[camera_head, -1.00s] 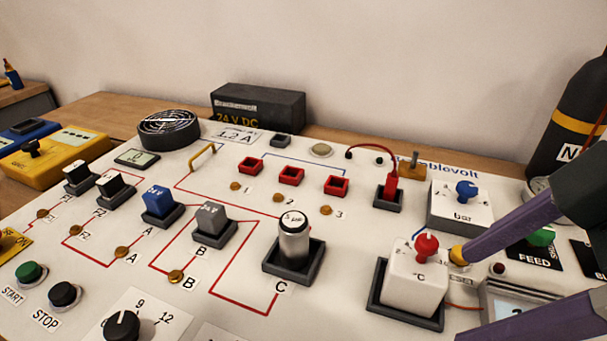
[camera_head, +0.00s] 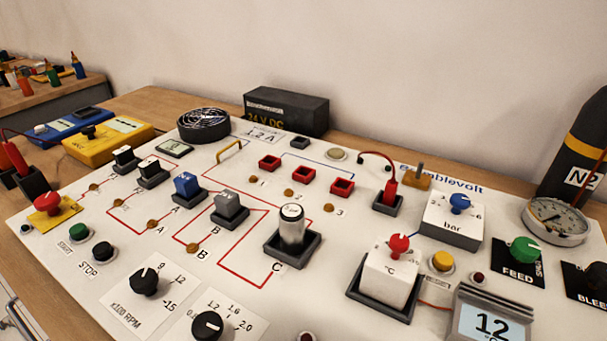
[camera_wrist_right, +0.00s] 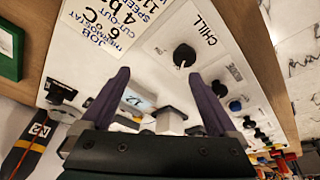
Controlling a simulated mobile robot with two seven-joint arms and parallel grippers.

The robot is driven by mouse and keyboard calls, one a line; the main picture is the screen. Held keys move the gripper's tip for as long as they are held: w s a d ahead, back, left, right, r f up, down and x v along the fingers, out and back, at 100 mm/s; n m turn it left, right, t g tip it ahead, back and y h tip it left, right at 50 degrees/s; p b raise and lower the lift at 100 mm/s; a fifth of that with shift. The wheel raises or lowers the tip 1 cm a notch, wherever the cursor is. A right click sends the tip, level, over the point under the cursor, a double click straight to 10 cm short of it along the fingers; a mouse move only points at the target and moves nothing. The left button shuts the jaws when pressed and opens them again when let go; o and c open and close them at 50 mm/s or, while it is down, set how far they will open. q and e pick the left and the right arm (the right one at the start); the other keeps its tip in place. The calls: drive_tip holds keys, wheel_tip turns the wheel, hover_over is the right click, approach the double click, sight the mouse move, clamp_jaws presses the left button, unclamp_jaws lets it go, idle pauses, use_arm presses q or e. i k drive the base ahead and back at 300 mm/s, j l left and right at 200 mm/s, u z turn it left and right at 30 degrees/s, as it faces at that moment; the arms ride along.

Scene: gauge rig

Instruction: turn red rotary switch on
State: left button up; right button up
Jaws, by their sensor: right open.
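A red knob on a yellow plate (camera_head: 46,203) stands at the left edge of the panel in the head view. A second red knob (camera_head: 399,245), with a pointer shape, sits on top of the white °C block (camera_head: 388,276) at the right. I cannot read any ON mark beside either. My right gripper (camera_wrist_right: 158,77) shows in the right wrist view, with two purple fingers spread apart and nothing held between them. It is over the panel, near a display (camera_wrist_right: 138,98) and a black CHILL knob (camera_wrist_right: 184,55). My left gripper is in no view.
Green (camera_head: 73,230) and black (camera_head: 102,252) push buttons sit near the yellow plate. A black RPM dial (camera_head: 145,281) lies in front. A bar block with a blue knob (camera_head: 460,203), a gauge (camera_head: 556,221) and an N2 bottle (camera_head: 578,150) stand right.

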sight(48, 202)
drive_tip(key=u, duration=1.3)
drive_tip(key=i+j+u, duration=0.25)
drive_tip(key=i, duration=0.25)
drive_tip(key=i+j+u, duration=0.1)
drive_tip(key=i+u, duration=0.2)
drive_tip(key=i, duration=0.2)
